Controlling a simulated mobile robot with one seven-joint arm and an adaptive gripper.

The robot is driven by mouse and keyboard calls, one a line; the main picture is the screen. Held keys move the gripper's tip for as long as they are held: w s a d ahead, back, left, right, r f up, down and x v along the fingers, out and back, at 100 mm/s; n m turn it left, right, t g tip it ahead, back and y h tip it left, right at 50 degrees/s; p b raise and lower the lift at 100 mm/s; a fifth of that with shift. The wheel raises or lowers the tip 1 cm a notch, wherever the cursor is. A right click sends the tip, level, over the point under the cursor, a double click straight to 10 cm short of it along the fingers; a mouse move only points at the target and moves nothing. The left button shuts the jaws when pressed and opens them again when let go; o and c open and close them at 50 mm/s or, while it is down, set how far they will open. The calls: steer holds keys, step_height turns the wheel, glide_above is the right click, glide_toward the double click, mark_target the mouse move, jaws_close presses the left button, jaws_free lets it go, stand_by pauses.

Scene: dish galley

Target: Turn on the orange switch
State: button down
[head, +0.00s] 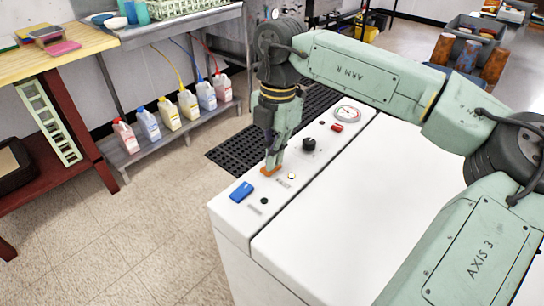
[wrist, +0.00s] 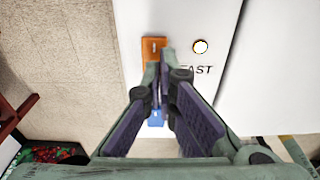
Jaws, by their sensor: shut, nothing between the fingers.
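The orange switch (head: 266,172) sits on the white machine's top panel (head: 232,211), near its left edge. It also shows in the wrist view (wrist: 152,46), partly covered by my fingers. My gripper (head: 271,167) is shut and empty, pointing down at the orange switch. Its fingertips overlap the switch's near end in the wrist view (wrist: 162,64). I cannot tell for sure whether they touch it. A round pale yellow lamp (head: 291,176) beside the switch looks bright in the wrist view (wrist: 200,47). A label reading "FAST" is near it.
A blue switch (head: 241,191) and a small dark button (head: 264,201) sit nearer on the panel. A black knob (head: 309,144), a red switch (head: 337,128) and a gauge (head: 348,113) lie farther back. Several bottles (head: 171,114) stand on a low shelf left.

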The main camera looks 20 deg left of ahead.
step_height(320, 180, up, 13)
steer(key=w, duration=0.1)
steer(key=shift+d+b, duration=0.15)
steer(key=shift+b, duration=0.15)
